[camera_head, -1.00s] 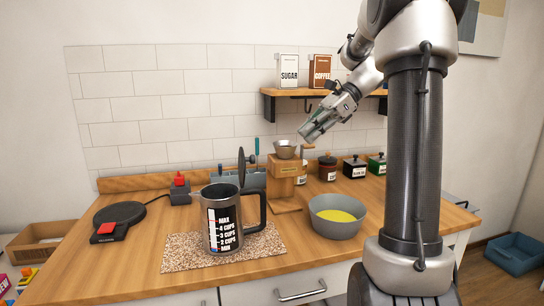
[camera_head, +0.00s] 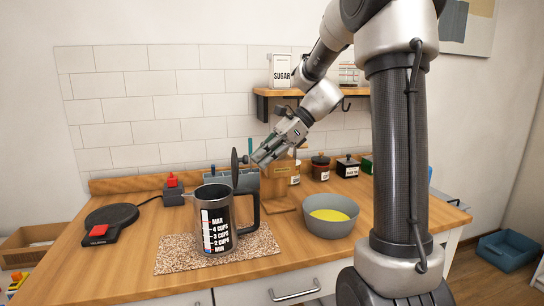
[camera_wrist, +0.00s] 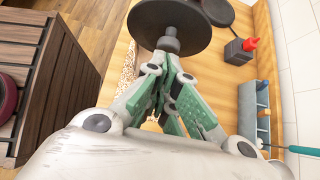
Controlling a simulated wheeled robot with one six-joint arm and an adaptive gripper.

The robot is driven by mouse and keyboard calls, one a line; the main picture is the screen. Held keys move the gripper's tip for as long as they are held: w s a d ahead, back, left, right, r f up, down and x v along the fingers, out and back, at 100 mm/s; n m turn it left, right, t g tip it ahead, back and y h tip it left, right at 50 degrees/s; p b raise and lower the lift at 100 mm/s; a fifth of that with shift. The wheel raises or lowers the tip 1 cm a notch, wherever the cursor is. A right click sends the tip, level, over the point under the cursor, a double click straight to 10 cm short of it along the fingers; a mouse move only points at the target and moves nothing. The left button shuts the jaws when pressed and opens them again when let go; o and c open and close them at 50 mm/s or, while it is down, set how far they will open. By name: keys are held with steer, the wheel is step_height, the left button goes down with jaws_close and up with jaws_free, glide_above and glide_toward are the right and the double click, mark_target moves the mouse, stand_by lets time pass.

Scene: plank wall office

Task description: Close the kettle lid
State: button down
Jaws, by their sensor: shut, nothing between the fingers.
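The kettle (camera_head: 218,240) is a dark jug with printed cup marks and a black handle (camera_head: 254,212), standing on a speckled mat. Its black lid (camera_head: 235,168) stands upright, open, above the handle side of the rim. My gripper (camera_head: 257,161) is shut and empty, just right of the lid in the head view. In the wrist view the lid (camera_wrist: 160,14) is a large dark disc with a knob (camera_wrist: 168,42) facing the fingertips. My closed gripper (camera_wrist: 168,62) is at or very near that knob; I cannot tell if they touch. The kettle body is mostly hidden there.
A grey bowl (camera_head: 330,230) with yellow contents stands right of the kettle. A wooden grinder (camera_head: 281,185) stands behind, near my gripper. A black round plate (camera_head: 112,214) and a red-topped switch box (camera_head: 173,190) are at left. Jars (camera_head: 320,168) line the back right.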

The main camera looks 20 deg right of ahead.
steer(key=shift+a+r, duration=0.1)
steer(key=shift+a, duration=0.05)
stand_by(0.3)
steer(key=shift+w+a+r+h, duration=0.1)
steer(key=shift+a+r+h, duration=0.05)
steer(key=shift+h, duration=0.25)
steer(key=w+a+f+g+h, duration=0.1)
steer(key=w+a+g+h, duration=0.1)
steer(key=a+h, duration=1.3)
steer(key=shift+w+a+f+g, duration=0.2)
steer(key=shift+w+a+g, duration=0.1)
steer(key=shift+a, duration=0.25)
stand_by(0.7)
